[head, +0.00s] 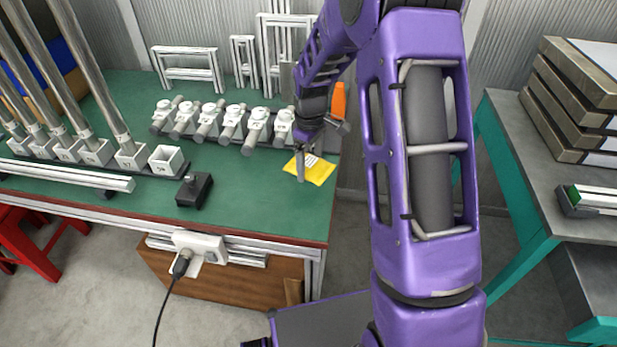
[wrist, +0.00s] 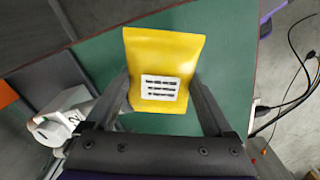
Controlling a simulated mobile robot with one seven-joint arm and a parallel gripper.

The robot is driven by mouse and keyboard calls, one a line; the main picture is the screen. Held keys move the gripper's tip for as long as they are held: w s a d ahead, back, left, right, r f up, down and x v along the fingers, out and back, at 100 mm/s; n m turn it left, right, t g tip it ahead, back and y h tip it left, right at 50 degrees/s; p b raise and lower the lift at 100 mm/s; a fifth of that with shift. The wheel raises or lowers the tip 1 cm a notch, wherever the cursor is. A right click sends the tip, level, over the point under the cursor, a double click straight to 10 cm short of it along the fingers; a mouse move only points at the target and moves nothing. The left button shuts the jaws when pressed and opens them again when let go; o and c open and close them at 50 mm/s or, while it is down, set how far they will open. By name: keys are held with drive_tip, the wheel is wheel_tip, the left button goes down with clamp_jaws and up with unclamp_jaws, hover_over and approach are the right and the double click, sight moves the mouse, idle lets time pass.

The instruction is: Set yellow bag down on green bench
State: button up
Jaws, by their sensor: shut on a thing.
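The yellow bag (wrist: 160,55) has a white printed label and lies between the two fingers of my gripper (wrist: 162,92) in the wrist view. In the head view the yellow bag (head: 319,171) is at the right end of the green bench (head: 240,205), near its right edge. My gripper (head: 301,165) points down over it and is shut on it. Whether the bag touches the bench top or is just above it, I cannot tell. One finger hides part of the bag in the head view.
A row of several white-and-grey fittings (head: 231,125) stands behind the bag. A small black block (head: 194,189) and a white square socket (head: 166,160) are to the left. A teal-legged table (head: 525,180) stands at right across a gap.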

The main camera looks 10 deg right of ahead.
sight(308, 186)
drive_tip(key=shift+w+a+f+b, duration=0.1)
drive_tip(key=shift+f+b, duration=0.15)
drive_tip(key=shift+f, duration=1)
drive_tip(key=shift+w+a+f+b, duration=0.1)
drive_tip(key=shift+f+b, duration=0.15)
drive_tip(key=shift+f, duration=1)
drive_tip(key=shift+s+f, duration=0.1)
drive_tip(key=shift+f, duration=0.05)
drive_tip(key=o, duration=1.3)
wheel_tip(308, 186, up, 12)
drive_tip(key=shift+r+p, duration=0.15)
drive_tip(key=shift+p, duration=0.85)
